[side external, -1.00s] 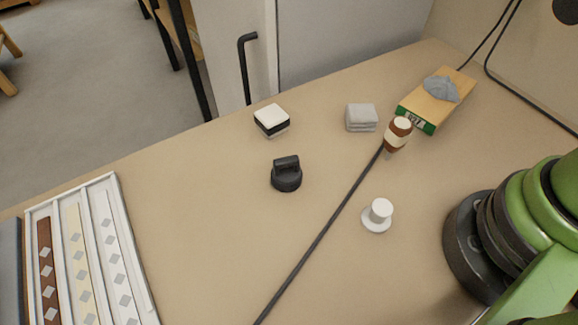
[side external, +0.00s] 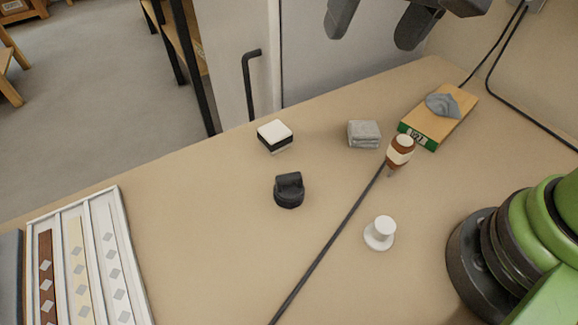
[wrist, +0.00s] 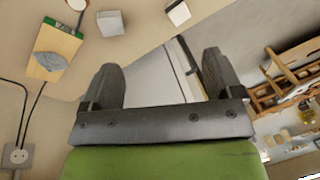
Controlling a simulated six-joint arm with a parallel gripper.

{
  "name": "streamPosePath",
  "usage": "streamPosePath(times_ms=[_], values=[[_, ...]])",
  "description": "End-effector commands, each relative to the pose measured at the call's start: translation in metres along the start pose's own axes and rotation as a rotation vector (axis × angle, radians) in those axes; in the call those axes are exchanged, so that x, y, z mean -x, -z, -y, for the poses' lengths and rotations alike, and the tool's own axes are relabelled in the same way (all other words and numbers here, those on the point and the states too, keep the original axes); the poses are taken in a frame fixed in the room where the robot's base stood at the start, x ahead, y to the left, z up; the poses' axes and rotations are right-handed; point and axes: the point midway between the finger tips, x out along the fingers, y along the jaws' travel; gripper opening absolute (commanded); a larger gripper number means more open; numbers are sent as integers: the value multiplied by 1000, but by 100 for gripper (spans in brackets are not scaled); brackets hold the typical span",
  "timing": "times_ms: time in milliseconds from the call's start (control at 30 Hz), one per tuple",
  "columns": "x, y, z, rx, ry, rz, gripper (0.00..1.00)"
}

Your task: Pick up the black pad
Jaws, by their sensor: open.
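A round black piece with a raised black grip on top, the likeliest black pad (side external: 289,199), stands on the bench near the middle of the side view. It does not show in the wrist view. My gripper (side external: 378,24) hangs at the top edge of the side view, high and well apart from the black piece. Its two dark fingers are spread with nothing between them, as the wrist view (wrist: 160,68) also shows.
A white-topped block with a dark band (side external: 274,134), a grey folded block (side external: 364,134), a brown bottle (side external: 400,150) on a dark cable and a white knob (side external: 380,233) stand around it. A box (side external: 440,115) bears a grey cloth. A white tray (side external: 130,240) lies left.

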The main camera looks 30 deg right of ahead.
Motion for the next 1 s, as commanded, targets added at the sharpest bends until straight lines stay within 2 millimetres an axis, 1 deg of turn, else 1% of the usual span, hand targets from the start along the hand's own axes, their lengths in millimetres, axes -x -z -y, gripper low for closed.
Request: streamPosePath(times_ms=[33,167,200,300,400,500,567,800,900,1000], values=[[-19,0,11,9,-26,33,86],[-66,-3,34,19,-89,92,86],[-80,-6,40,22,-108,108,86],[-114,-15,51,31,-154,139,86],[-141,-24,58,37,-188,159,86],[-158,-31,61,42,-212,169,86],[-164,-34,62,43,-219,173,86],[-197,-41,55,43,-227,177,86],[-208,-43,52,43,-226,177,86],[-214,-44,51,42,-224,175,86]])
